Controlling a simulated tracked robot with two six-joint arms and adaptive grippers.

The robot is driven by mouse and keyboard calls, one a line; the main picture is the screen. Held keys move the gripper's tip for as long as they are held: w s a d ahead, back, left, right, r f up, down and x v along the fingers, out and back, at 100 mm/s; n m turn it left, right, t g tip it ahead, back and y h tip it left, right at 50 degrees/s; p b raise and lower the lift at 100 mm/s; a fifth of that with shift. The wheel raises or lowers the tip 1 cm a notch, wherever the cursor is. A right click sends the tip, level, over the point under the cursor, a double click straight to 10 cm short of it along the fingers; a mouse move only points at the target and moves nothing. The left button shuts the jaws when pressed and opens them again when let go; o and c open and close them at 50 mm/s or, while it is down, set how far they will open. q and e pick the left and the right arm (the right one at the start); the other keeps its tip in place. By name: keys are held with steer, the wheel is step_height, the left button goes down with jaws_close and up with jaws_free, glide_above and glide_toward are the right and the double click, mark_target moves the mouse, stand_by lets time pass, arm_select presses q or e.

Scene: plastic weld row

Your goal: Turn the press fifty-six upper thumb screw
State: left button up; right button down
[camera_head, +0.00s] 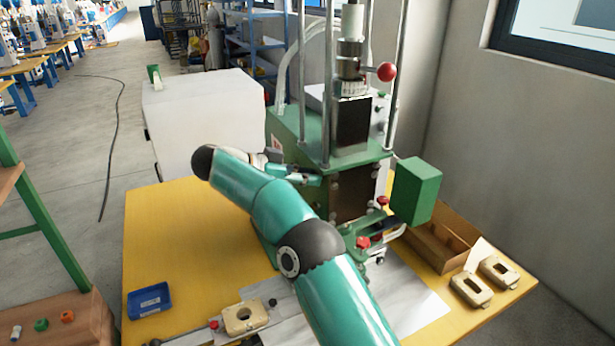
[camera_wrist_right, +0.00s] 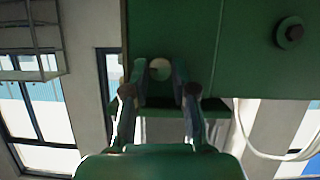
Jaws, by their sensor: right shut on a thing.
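The green press (camera_head: 300,130) stands at the back of the yellow table. My right arm reaches up from the bottom and bends back to the press's left side. My right gripper (camera_head: 308,178) is there, small and partly hidden by my own arm. In the right wrist view my right gripper (camera_wrist_right: 160,72) has its two fingers on either side of a small round pale piece, which appears to be the upper thumb screw (camera_wrist_right: 160,68), against the green press body (camera_wrist_right: 215,50). It is shut on this piece. The screw cannot be made out in the head view. My left gripper is not in view.
Red knobs (camera_head: 363,242) sit low on the press front, and a red ball lever (camera_head: 386,72) is higher up. A blue tray (camera_head: 149,301) and a beige part (camera_head: 245,318) lie at the table front. A cardboard box (camera_head: 428,256) is at right. The table's left is clear.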

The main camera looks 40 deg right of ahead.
steer(key=shift+w+f+n+g, duration=0.1)
steer(key=shift+f+n+g, duration=0.3)
steer(key=shift+n, duration=0.3)
steer(key=shift+r, duration=0.1)
steer(key=c, duration=0.9)
jaws_free()
steer(key=shift+c, duration=0.2)
steer(key=shift+r, duration=0.1)
steer(key=shift+r, duration=0.1)
